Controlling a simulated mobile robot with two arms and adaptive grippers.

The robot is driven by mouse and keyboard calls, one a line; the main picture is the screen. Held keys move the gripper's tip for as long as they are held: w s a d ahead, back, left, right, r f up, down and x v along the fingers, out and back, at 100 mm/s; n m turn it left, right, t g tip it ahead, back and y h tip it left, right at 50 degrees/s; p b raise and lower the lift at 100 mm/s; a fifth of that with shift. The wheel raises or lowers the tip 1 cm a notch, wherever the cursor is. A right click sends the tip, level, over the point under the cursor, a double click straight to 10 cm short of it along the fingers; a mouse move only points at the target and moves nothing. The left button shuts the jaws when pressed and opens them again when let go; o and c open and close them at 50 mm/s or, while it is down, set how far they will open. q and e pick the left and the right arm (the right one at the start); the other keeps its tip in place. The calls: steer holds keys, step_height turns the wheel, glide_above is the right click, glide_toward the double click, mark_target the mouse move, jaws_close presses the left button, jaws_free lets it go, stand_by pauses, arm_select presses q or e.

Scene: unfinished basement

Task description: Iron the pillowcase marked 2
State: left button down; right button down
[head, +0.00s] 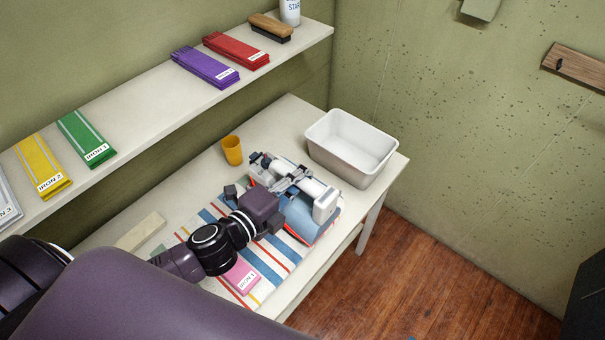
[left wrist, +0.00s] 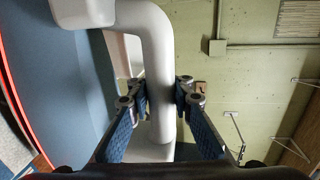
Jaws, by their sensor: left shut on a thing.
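The iron, with a blue body (head: 297,213) and a white handle (head: 326,203), is at the right part of a striped ironing cloth (head: 212,217) on the table. My left gripper (head: 293,180) is shut on the handle. In the left wrist view the fingers (left wrist: 161,95) close around the white handle (left wrist: 158,60), with the blue body (left wrist: 65,80) at left. A folded pink cloth (head: 243,277) with an IRON tag lies on the striped cloth, partly hidden by my arm; its number is hard to read. A yellow folded cloth (head: 41,160) tagged IRON 2 lies on the shelf. My right gripper is not in view.
A white bin (head: 318,134) stands at the table's far right corner, close to the iron. An orange cup (head: 232,150) stands behind the striped cloth. The shelf (head: 150,108) holds green (head: 86,139), purple (head: 205,67) and red (head: 236,50) folded cloths and a brush (head: 270,27).

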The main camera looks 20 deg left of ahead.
arm_select(q)
steer(key=shift+s+d, duration=0.2)
steer(key=shift+d, duration=0.3)
steer(key=shift+s+d, duration=0.15)
steer(key=shift+d, duration=0.3)
steer(key=shift+w+a+p, duration=0.35)
steer(key=shift+a, duration=0.55)
steer(key=shift+w+a+p, duration=0.3)
steer(key=shift+a+p, duration=0.05)
steer(key=shift+a, duration=0.55)
stand_by(0.3)
steer(key=shift+s+d, duration=0.25)
steer(key=shift+d, duration=0.25)
stand_by(0.4)
steer(key=shift+s+d+p, duration=0.1)
steer(key=shift+d+p, duration=0.2)
steer(key=shift+p, duration=0.05)
stand_by(0.5)
step_height(320, 180, up, 10)
steer(key=p, duration=0.5)
steer(key=shift+f, duration=0.25)
stand_by(0.4)
